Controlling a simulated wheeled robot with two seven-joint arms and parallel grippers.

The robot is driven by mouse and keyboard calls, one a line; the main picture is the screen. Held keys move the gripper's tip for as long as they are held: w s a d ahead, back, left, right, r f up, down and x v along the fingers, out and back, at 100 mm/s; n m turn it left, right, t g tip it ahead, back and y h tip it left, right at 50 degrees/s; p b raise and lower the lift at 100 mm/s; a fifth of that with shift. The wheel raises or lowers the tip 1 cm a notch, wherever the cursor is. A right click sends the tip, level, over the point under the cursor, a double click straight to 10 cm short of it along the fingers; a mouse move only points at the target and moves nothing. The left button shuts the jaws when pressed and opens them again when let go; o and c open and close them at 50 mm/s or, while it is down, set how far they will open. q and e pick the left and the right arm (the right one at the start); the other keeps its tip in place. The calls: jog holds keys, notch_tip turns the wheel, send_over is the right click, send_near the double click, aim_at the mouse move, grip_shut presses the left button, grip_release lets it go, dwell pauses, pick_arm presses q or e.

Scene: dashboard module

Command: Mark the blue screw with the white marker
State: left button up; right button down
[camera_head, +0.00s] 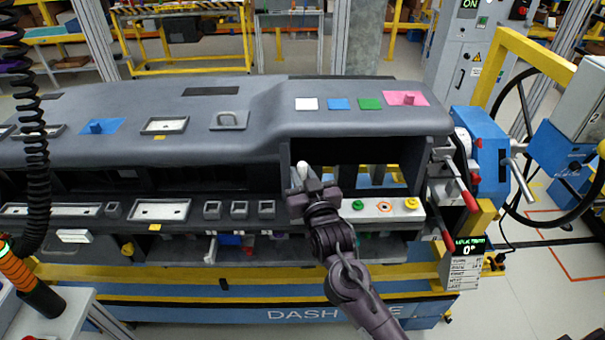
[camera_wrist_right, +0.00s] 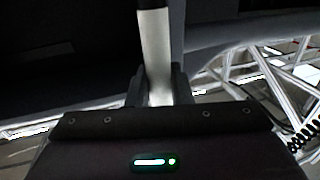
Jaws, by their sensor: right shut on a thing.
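My right gripper (camera_head: 312,190) is shut on the white marker (camera_head: 302,171), which stands up from its jaws in front of the dashboard's open bay. In the right wrist view the marker (camera_wrist_right: 156,50) is a pale cylinder with a dark upper end, held between the fingers (camera_wrist_right: 155,85). A white strip (camera_head: 345,213) below the bay carries a green screw (camera_head: 358,205), an orange ring (camera_head: 384,207) and a yellow screw (camera_head: 411,203). I cannot make out a blue screw; my right gripper and arm hide the strip's left part. My left gripper is not in view.
The grey dashboard (camera_head: 255,140) spans the bench, with coloured squares on top. The bay (camera_head: 370,150) is dark and open. A lever with a red grip (camera_head: 468,199) and a blue machine (camera_head: 480,150) stand at the right. A coiled black cable (camera_head: 35,130) hangs at the left.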

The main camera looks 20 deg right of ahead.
aim_at(302, 165)
jog(key=shift+f, duration=0.35)
dwell(1.1)
jog(key=shift+r, duration=0.15)
jog(key=shift+r+p, duration=2.15)
jog(key=shift+r, duration=0.3)
